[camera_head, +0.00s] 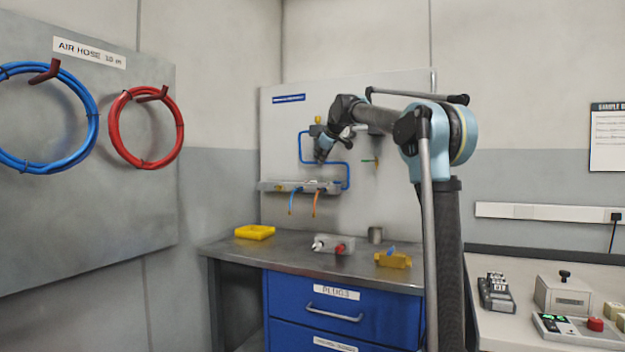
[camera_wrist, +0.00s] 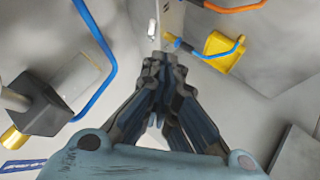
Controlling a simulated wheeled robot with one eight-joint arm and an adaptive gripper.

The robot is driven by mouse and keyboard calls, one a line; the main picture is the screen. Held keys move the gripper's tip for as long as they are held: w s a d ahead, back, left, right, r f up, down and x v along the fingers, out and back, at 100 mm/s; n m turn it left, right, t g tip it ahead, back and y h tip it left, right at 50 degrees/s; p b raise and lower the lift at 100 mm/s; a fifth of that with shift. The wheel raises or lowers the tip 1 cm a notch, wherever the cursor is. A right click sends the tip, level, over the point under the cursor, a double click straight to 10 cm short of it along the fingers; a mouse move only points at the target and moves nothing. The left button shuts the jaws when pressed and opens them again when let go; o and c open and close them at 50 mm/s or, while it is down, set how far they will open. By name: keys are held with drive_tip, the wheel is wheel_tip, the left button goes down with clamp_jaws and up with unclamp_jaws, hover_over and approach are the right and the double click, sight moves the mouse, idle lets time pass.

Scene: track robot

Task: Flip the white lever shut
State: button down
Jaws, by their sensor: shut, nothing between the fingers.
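My gripper (camera_head: 320,160) is shut and empty, pointing down above the grey manifold shelf (camera_head: 275,186) on the back panel. In the wrist view the closed fingertips (camera_wrist: 164,62) are just short of the manifold's light grey bar (camera_wrist: 172,17). A small pale piece (camera_wrist: 152,27) stands at the bar's edge, just beyond the fingertips. It may be the white lever, but it is too small to tell its position. I see no clear contact between it and the fingers. A blue hose and an orange hose (camera_head: 316,203) hang from the manifold.
A blue pipe (camera_head: 300,147) loops on the panel beside my gripper. On the bench below are a yellow tray (camera_head: 255,232), a grey block with white and red knobs (camera_head: 333,244), a yellow block (camera_head: 393,260) and a grey cup (camera_head: 375,234).

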drive_tip(key=w+a+r, duration=0.1)
drive_tip(key=w+a, duration=0.1)
hover_over(311, 182)
drive_tip(key=s, duration=0.3)
wheel_tip(311, 182, down, 7)
drive_tip(key=shift+w+d+f+n, duration=0.1)
drive_tip(key=shift+d+f+n, duration=0.05)
drive_tip(key=shift+f, duration=0.25)
drive_tip(key=shift+w+d+f+n, duration=0.1)
drive_tip(key=shift+f+n, duration=0.05)
drive_tip(key=shift+f, duration=0.25)
drive_tip(key=shift+w+d+f, duration=0.3)
drive_tip(key=shift+w+d, duration=0.35)
drive_tip(key=shift+d, duration=0.15)
drive_tip(key=shift+s+a, duration=0.1)
